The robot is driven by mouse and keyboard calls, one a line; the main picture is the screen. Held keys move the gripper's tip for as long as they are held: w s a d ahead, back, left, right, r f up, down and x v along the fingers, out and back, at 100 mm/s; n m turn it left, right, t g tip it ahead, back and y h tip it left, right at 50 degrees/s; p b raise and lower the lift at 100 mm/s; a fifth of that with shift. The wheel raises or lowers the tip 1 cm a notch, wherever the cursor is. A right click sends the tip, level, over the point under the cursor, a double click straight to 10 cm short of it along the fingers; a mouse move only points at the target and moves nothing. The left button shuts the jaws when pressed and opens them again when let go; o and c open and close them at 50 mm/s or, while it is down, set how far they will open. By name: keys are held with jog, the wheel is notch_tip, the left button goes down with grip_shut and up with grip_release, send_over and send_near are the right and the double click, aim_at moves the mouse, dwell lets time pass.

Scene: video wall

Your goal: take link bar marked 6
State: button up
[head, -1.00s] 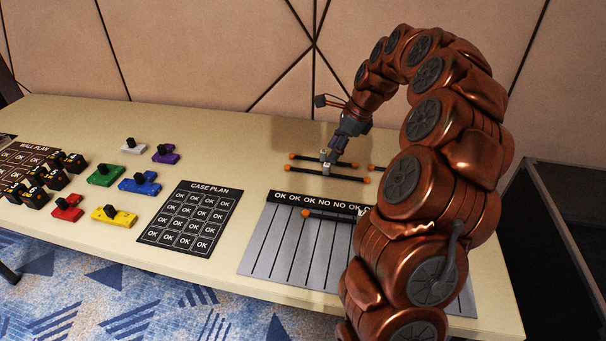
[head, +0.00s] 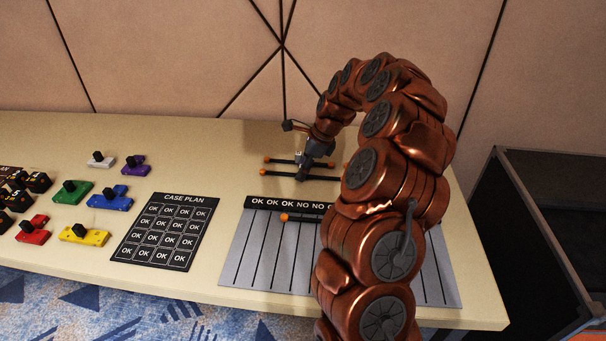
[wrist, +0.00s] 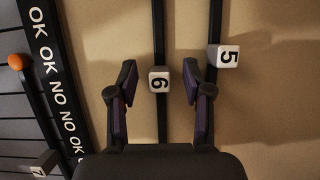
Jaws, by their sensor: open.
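The link bar marked 6 (wrist: 159,80) is a thin black bar with a white cube tag, upright in the wrist view. My gripper (wrist: 159,84) is open, with one dark finger on each side of that tag and a gap at both sides. In the head view the near bar of a parallel pair (head: 275,175) has orange ends and lies under my gripper (head: 302,172); its number cannot be read there. How far the fingers are above the table is unclear.
The bar marked 5 (wrist: 223,57) lies parallel, close to the right finger. A grey slotted panel (head: 250,235) with a black OK/NO strip (head: 270,203) holds another bar (head: 300,218). A case plan card (head: 165,232) and coloured pieces lie left. A dark case (head: 545,240) stands right.

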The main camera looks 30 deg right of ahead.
jog(key=shift+w+a+f, duration=0.1)
jog(key=shift+f, duration=0.2)
grip_shut()
jog(key=shift+r, duration=0.1)
dwell(0.4)
